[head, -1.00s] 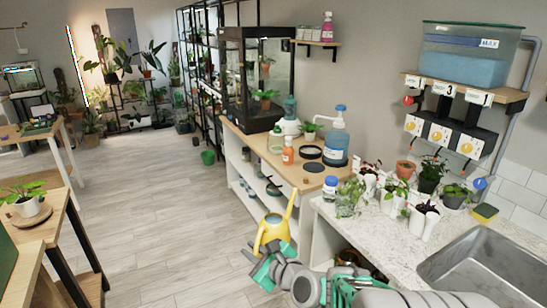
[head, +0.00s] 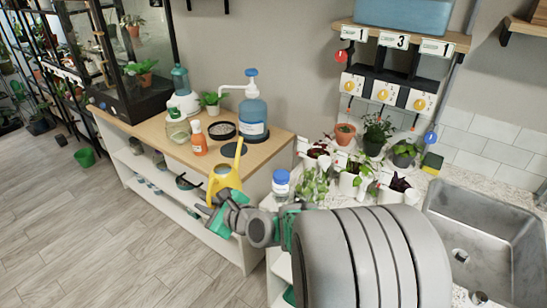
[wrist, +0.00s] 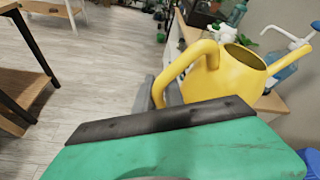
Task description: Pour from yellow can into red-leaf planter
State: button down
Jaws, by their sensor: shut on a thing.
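The yellow can (head: 222,181) is held by its handle in my gripper (head: 222,203), in front of the wooden-topped shelf, with its spout pointing up. In the wrist view the can (wrist: 238,76) shows its open top and looped handle, which passes between my gripper's fingers (wrist: 165,108). I cannot see inside it clearly. Two planters on the counter have dark reddish leaves: one at the back left (head: 317,157) and one at the front right (head: 397,193). I cannot tell for certain which is the red-leaf planter. The can is left of both and apart from them.
Green-leaved plants (head: 312,186) and a blue-capped jar (head: 281,184) stand near the counter's left edge. A blue pump bottle (head: 253,118) and an orange bottle (head: 198,140) stand on the shelf top. A sink (head: 490,235) is at right.

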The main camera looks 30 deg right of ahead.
aim_at(228, 183)
jog(key=shift+m+h, duration=0.8)
jog(key=s+d+r+p, duration=0.1)
jog(key=d+r, duration=0.1)
jog(key=s+d+r+p, duration=0.1)
jog(key=d+p, duration=0.1)
jog(key=d, duration=0.1)
jog(key=s+d+r+p, duration=0.1)
jog(key=d+r, duration=0.1)
jog(key=shift+s+d+r, duration=0.15)
jog(key=shift+s+r, duration=0.1)
jog(key=shift+r, duration=0.1)
jog(key=s+d+r+m+h+p, duration=0.2)
jog(key=s+d+r+p, duration=0.35)
jog(key=s, duration=0.25)
jog(key=d+b, duration=0.1)
jog(key=w+d+f+b, duration=0.1)
jog(key=d+b, duration=0.1)
jog(key=d+f+b, duration=0.1)
jog(key=shift+w+d+b, duration=0.15)
jog(key=shift+d+b, duration=0.05)
jog(key=shift+b, duration=0.1)
jog(key=shift+r+m+p, duration=0.3)
jog(key=shift+p, duration=0.3)
jog(key=shift+a+r+y+p, duration=0.15)
jog(key=shift+r+y+p, duration=0.15)
jog(key=shift+p, duration=0.5)
jog(key=shift+f+m+p, duration=0.1)
jog(key=shift+m+p, duration=0.2)
jog(key=shift+p, duration=0.05)
